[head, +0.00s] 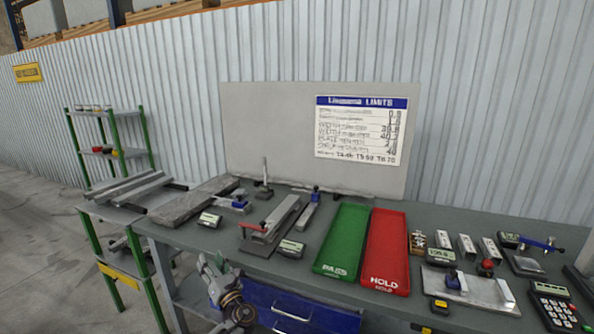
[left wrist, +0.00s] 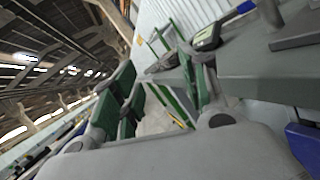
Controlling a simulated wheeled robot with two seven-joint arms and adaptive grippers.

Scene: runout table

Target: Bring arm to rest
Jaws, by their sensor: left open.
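My left gripper (head: 212,272) shows in the head view below the front edge of the table, at the lower middle left. It is open and I see nothing between its fingers. It is apart from the items on the table, and the rest of my left arm is mostly out of the picture. The left wrist view is tilted, with the grey table (left wrist: 265,90) at its right. My right gripper is not in view.
The table (head: 320,265) holds a green PASS tray (head: 343,240), a red HOLD tray (head: 387,250), gauges and metal pieces. A blue drawer (head: 300,310) lies under the tabletop, right of my gripper. A green-legged stand (head: 100,235) is at left. Open floor (head: 40,260) lies beyond it.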

